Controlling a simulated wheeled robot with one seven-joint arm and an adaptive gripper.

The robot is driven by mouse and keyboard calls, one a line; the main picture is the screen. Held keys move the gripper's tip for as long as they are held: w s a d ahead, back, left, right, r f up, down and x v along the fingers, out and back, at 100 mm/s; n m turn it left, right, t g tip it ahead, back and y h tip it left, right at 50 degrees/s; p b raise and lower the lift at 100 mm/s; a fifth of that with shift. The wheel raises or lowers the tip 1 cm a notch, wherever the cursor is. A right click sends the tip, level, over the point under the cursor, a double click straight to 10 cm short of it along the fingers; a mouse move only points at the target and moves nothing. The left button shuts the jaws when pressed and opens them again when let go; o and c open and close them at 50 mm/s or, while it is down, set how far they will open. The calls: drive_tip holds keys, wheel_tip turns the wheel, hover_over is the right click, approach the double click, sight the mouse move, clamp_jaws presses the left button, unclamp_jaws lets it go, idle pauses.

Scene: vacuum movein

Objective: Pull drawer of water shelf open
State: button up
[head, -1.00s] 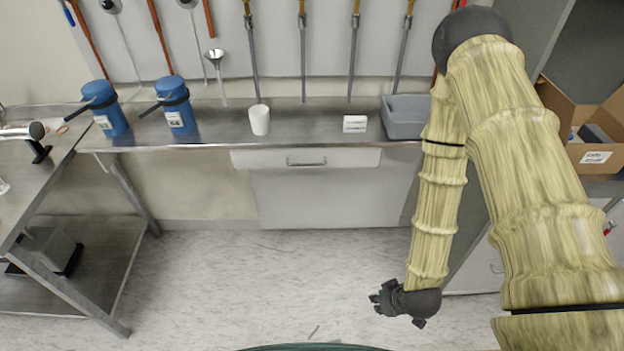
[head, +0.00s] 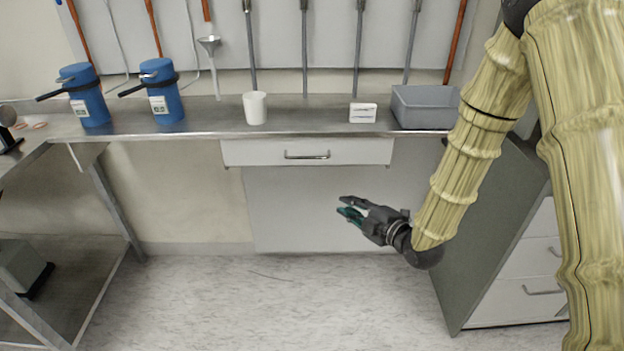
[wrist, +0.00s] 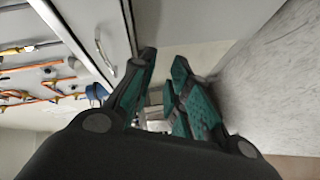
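The water shelf's drawer (head: 255,152) is a white front under the steel counter, with a metal bar handle (head: 307,155) at its middle. The drawer front looks flush with the counter, so it appears closed. In the wrist view the handle (wrist: 104,50) shows at the upper left, beside the fingers. My gripper (head: 340,206) is below and to the right of the handle in the head view, apart from it. Its dark fingers with green pads are spread apart with nothing between them; the wrist view also shows the open gripper (wrist: 163,72).
On the counter (head: 215,120) stand two blue jugs (head: 163,90), a white cup (head: 255,107), a small white box (head: 362,112) and a grey bin (head: 425,106). A grey cabinet (head: 490,235) stands at the right. The floor (head: 270,300) in front is clear.

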drive_tip(key=w+a+r+n+y+b, duration=0.4)
drive_tip(key=w+a+r+n+b, duration=0.3)
drive_tip(key=w+a, duration=0.3)
drive_tip(key=shift+r+n+t+y+b, duration=0.3)
drive_tip(key=shift+r+t+y+b, duration=0.1)
drive_tip(key=shift+b, duration=0.15)
drive_tip(key=shift+c, duration=0.3)
clamp_jaws()
